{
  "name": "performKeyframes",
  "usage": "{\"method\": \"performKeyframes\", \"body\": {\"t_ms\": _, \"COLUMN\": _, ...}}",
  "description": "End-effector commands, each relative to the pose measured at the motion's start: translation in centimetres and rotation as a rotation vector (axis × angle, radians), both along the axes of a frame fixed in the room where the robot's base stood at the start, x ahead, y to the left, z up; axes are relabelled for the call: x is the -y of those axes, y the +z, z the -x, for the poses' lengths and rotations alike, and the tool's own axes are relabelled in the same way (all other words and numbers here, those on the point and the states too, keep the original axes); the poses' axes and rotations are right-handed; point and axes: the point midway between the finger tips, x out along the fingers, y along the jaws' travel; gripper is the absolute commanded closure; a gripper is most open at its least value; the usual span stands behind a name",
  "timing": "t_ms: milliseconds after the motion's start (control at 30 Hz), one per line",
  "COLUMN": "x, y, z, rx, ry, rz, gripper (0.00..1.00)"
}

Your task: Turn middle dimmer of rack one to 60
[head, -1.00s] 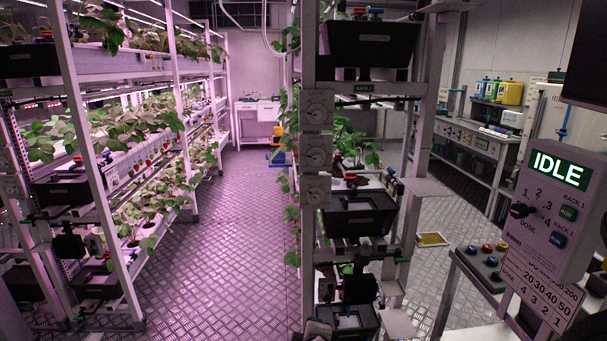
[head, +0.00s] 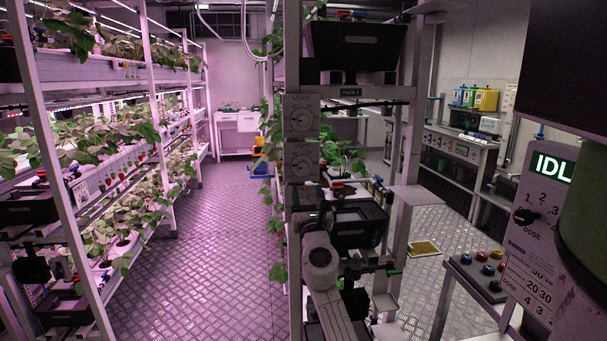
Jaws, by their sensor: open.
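Two square light dimmers with round dials show on the post of the middle rack: an upper one (head: 301,115) and a middle one (head: 301,160). A lower dimmer on the same post is mostly hidden behind my wrist. My gripper (head: 311,213) is in front of the post, just below the middle dimmer. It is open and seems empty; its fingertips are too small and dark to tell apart. I cannot tell whether it touches the post. The dial settings are too small to read.
A black bin (head: 356,45) and a lower black tray (head: 357,222) stand on the rack, right of the post. Plant racks (head: 150,100) line the left side. The aisle floor (head: 215,230) is clear. A control panel (head: 541,205) stands at the right.

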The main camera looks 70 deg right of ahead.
Motion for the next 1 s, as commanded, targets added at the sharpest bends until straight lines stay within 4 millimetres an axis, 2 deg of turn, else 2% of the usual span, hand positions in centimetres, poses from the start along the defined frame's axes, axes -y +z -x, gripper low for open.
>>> {"method": "performKeyframes", "body": {"t_ms": 300, "x": 4.7, "y": 2.3, "z": -2.2, "rx": 0.004, "ry": -0.001, "rz": 0.000, "gripper": 0.43}}
{"method": "performKeyframes", "body": {"t_ms": 500, "x": 6.7, "y": 3.1, "z": -3.2, "rx": 0.003, "ry": 0.000, "rz": -0.001, "gripper": 0.43}}
{"method": "performKeyframes", "body": {"t_ms": 700, "x": 7.4, "y": 3.4, "z": -3.6, "rx": 0.004, "ry": 0.001, "rz": -0.003, "gripper": 0.43}}
{"method": "performKeyframes", "body": {"t_ms": 967, "x": 7.4, "y": 3.4, "z": -3.6, "rx": 0.005, "ry": 0.000, "rz": -0.002, "gripper": 0.43}}
{"method": "performKeyframes", "body": {"t_ms": 1000, "x": 7.4, "y": 3.4, "z": -3.6, "rx": 0.005, "ry": 0.000, "rz": -0.002, "gripper": 0.47}}
